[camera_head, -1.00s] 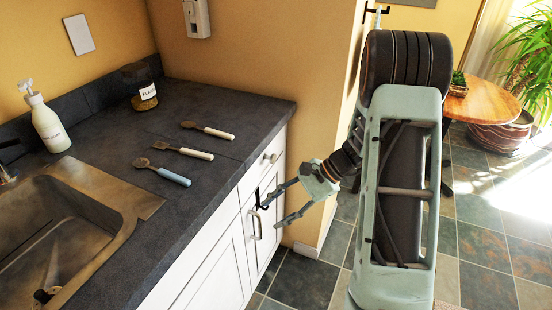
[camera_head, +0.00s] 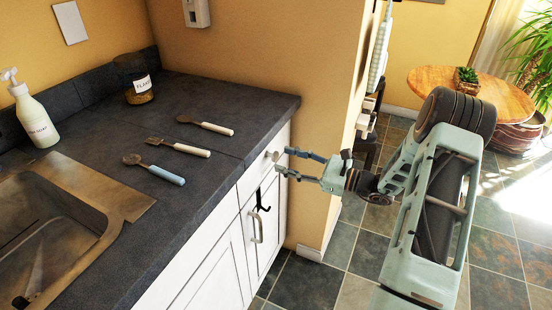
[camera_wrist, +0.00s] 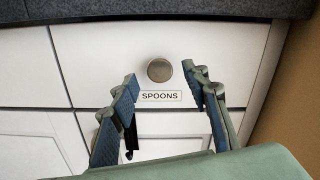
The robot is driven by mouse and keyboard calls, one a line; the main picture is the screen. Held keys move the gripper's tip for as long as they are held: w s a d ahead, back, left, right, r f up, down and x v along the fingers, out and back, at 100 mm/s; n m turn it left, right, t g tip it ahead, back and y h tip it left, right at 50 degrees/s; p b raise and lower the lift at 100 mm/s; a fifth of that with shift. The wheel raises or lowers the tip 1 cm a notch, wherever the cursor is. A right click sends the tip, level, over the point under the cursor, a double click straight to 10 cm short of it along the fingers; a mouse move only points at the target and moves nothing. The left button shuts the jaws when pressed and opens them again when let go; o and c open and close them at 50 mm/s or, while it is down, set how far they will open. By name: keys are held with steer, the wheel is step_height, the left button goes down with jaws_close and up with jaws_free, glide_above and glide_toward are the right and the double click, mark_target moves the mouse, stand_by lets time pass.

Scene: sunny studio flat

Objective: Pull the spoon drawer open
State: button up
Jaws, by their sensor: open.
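The spoon drawer (camera_wrist: 215,50) is a white front under the dark counter, with a label reading SPOONS (camera_wrist: 161,96) and a round metal knob (camera_wrist: 159,69). It looks shut. In the head view the knob (camera_head: 275,155) is at the counter's right end. My gripper (camera_head: 282,161) points at the drawer front, its fingertips close to the knob. In the wrist view my gripper (camera_wrist: 163,80) is open, one finger on each side of the label, with the knob between and just beyond the tips. I cannot tell whether a finger touches it.
Below is a cupboard door with a bar handle (camera_head: 257,226) and a black hook (camera_head: 262,199). Spoons and a fork (camera_head: 179,147), a jar (camera_head: 138,88), a soap bottle (camera_head: 35,118) and a sink (camera_head: 70,220) are on the counter. A wall corner (camera_head: 312,190) stands close right.

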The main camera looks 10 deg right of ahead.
mark_target(277, 158)
steer(key=shift+x, duration=2.15)
steer(key=shift+c, duration=0.5)
jaws_close()
